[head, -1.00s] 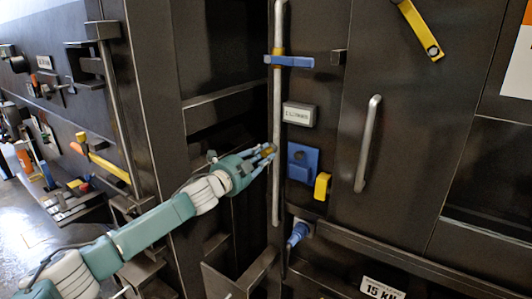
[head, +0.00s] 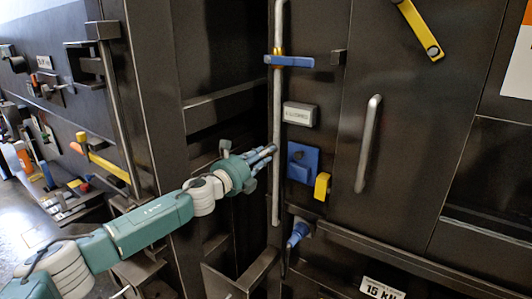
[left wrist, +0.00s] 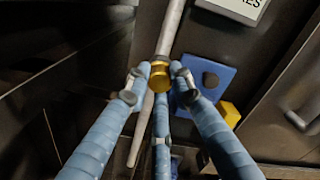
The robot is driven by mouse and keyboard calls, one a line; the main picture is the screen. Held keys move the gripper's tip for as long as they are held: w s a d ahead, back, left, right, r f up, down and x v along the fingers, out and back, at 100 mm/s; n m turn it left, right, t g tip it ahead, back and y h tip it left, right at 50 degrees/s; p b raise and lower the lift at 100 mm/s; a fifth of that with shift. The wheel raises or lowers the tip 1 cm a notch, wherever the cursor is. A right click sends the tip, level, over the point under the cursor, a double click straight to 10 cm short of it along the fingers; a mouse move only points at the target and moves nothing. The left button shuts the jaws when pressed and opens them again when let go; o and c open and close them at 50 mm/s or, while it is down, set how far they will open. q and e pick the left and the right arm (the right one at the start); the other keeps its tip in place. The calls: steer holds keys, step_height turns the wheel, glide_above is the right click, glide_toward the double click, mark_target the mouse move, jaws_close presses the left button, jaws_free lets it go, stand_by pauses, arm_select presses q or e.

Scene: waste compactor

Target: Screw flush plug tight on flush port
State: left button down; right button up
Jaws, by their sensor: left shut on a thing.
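The flush plug, a small brass-coloured round piece (left wrist: 160,76), shows between my left fingertips in the left wrist view. It sits against the grey vertical pipe (head: 277,110). My left gripper (head: 270,154) is at the pipe's left side in the head view, its blue fingers closed around the plug (left wrist: 158,86). In the head view the fingers hide the plug. The flush port itself is hidden behind the plug and fingers, so I cannot tell how far the plug is seated. My right gripper is not in view.
Right of the fingers is a blue plate with a dark knob (head: 302,162) and a yellow block (head: 322,187). A blue lever (head: 290,61) crosses the pipe above. A grey handle (head: 368,143) stands on the panel to the right. A blue connector (head: 298,234) sits below.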

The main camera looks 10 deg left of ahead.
arm_select(q)
steer(key=c, duration=1.4)
jaws_free()
steer(key=shift+c, duration=0.2)
steer(key=shift+c, duration=0.4)
